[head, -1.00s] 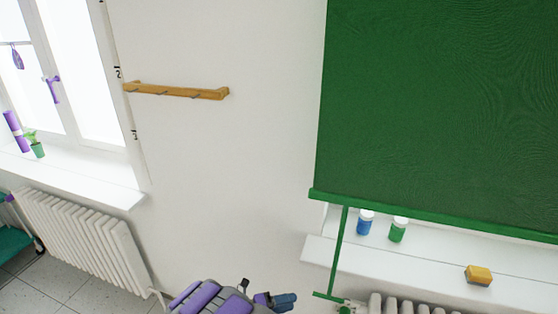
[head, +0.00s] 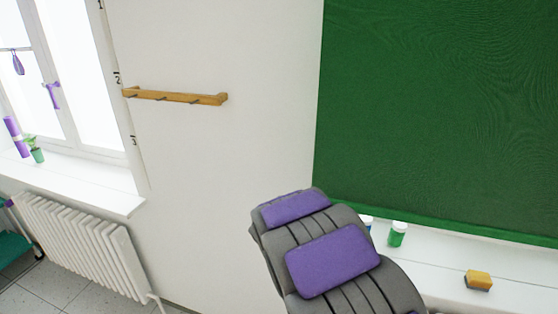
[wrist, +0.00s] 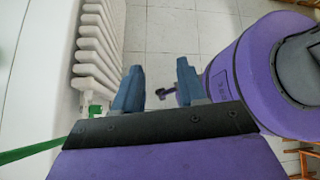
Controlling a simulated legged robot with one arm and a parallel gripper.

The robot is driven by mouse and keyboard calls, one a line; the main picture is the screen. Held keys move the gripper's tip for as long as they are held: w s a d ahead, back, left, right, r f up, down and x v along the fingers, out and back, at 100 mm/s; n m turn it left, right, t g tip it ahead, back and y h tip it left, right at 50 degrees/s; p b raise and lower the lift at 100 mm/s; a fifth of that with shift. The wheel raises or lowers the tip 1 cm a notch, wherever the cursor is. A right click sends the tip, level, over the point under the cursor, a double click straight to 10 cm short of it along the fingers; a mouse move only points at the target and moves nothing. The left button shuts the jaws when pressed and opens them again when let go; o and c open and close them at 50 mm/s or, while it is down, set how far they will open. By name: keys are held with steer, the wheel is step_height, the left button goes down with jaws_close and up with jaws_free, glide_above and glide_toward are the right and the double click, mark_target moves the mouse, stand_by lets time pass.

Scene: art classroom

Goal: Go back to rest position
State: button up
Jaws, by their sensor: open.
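My arm, grey with purple panels (head: 330,262), rises from the bottom of the head view in front of the wall and the lower left corner of the green blind. My gripper is out of sight in the head view. In the wrist view, my gripper (wrist: 158,88) shows two blue-grey fingers spread apart, with nothing between them. Tiled floor lies beyond the fingertips. A large purple rounded part fills the right of the wrist view.
A white radiator (wrist: 97,45) and a green rod (wrist: 35,150) are left of my gripper. A windowsill (head: 440,262) holds a green-labelled jar (head: 397,235) and yellow sponge (head: 478,280). A wooden hook rack (head: 175,97) hangs on the wall. Another radiator (head: 85,245) stands below the left window.

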steer(key=s+a+r+m+y, duration=0.1)
steer(key=s+r+m+y, duration=0.1)
steer(key=s+m, duration=0.3)
steer(key=s+a+r+m+t+y, duration=0.1)
steer(key=s+m+y, duration=0.3)
steer(key=s, duration=0.5)
steer(key=s+a+r+m+t+y, duration=0.1)
steer(key=s+a+r+m+y, duration=0.2)
steer(key=s+m, duration=0.4)
steer(key=shift+m, duration=0.5)
steer(key=shift+d, duration=0.15)
